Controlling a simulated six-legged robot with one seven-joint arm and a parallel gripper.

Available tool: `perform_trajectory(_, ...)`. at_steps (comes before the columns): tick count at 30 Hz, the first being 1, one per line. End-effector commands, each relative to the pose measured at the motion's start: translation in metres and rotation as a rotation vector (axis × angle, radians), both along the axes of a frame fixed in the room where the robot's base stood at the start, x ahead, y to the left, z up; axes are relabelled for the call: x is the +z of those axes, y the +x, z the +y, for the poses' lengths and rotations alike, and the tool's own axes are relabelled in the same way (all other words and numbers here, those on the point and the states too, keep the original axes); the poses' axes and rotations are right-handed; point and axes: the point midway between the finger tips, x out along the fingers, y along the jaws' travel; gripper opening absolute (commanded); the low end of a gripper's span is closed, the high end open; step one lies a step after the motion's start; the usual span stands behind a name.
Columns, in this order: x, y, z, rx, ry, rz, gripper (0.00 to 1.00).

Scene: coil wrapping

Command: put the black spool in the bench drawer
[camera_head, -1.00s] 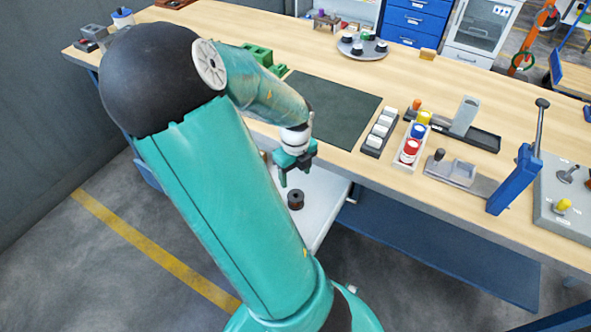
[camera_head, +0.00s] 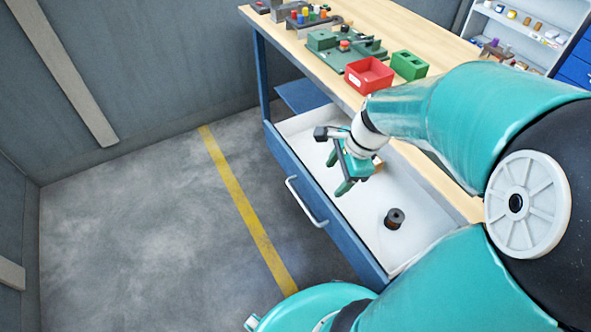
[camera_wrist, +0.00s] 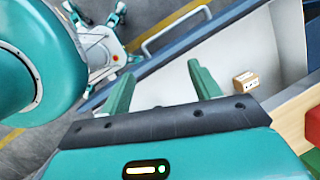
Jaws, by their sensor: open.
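The black spool (camera_head: 394,218) stands upright on the white floor of the open bench drawer (camera_head: 330,196), near its right end in the head view. A reddish-brown winding shows on it. My gripper (camera_head: 342,174) is over the drawer, left of the spool and apart from it. Its fingers are open and empty. In the wrist view the two green fingers (camera_wrist: 163,88) are spread, with the drawer floor behind them. The spool is not seen in the wrist view. A small tan block (camera_wrist: 246,82) lies in the drawer beyond the fingers.
The drawer is pulled out, with its handle (camera_head: 306,202) facing the floor area. The floor left of the drawer is clear.

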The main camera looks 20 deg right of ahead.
Motion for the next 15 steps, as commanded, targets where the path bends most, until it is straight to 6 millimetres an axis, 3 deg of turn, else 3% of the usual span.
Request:
perform_trajectory(6, 0.06, -0.008, 0.062, 0.674, -0.207, -0.238, 0.62)
perform_trajectory(15, 0.12, -0.042, 0.119, 1.465, -0.642, -0.405, 0.62)
